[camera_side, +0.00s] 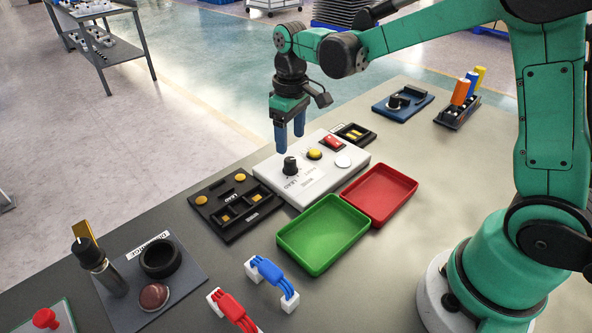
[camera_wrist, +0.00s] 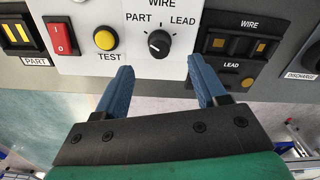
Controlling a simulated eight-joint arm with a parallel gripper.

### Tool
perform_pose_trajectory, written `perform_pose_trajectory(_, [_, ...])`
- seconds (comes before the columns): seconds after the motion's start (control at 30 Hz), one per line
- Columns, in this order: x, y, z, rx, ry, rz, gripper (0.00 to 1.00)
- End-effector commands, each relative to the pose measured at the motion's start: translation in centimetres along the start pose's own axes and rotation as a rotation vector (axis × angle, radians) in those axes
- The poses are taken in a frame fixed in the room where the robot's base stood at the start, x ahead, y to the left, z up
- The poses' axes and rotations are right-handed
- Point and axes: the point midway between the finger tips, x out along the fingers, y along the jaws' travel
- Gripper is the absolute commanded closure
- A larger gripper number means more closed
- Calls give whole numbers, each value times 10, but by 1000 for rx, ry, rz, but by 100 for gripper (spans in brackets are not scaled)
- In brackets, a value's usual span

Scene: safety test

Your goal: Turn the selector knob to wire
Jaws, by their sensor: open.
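The black selector knob (camera_side: 290,166) stands on the white control panel (camera_side: 325,181) in the side view. The wrist view shows the knob (camera_wrist: 159,44) with the labels WIRE above it, PART at upper left and LEAD at upper right. A small white mark shows on the knob, but its exact pointing is hard to tell. My gripper (camera_side: 290,142) is above the panel near the knob, with its blue fingers pointing down. In the wrist view my gripper (camera_wrist: 160,66) is open and empty, with the knob beyond the fingertips, roughly centred between them. The gripper does not touch the knob.
The panel carries a yellow TEST button (camera_wrist: 105,39), a red switch (camera_wrist: 60,36) and a white disc (camera_side: 343,160). A black WIRE and LEAD fixture (camera_side: 236,206) lies beside it. Green (camera_side: 280,241) and red (camera_side: 373,220) trays sit in front.

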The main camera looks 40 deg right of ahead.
Motion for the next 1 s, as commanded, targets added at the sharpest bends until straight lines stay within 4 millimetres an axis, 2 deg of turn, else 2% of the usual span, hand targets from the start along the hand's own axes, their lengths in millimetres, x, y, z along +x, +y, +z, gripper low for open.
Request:
perform_pose_trajectory(0.17, [13, 1, -3, -9, -20, -6, 35])
perform_pose_trajectory(0.5, [55, 1, -2, -8, -18, -5, 35])
perform_pose_trajectory(0.83, [61, 1, -2, -8, -17, -5, 35])
perform_pose_trajectory(0.87, [61, 1, -2, -8, -17, -5, 38])
perform_pose_trajectory(1.0, [61, 1, -2, -8, -17, -5, 78])
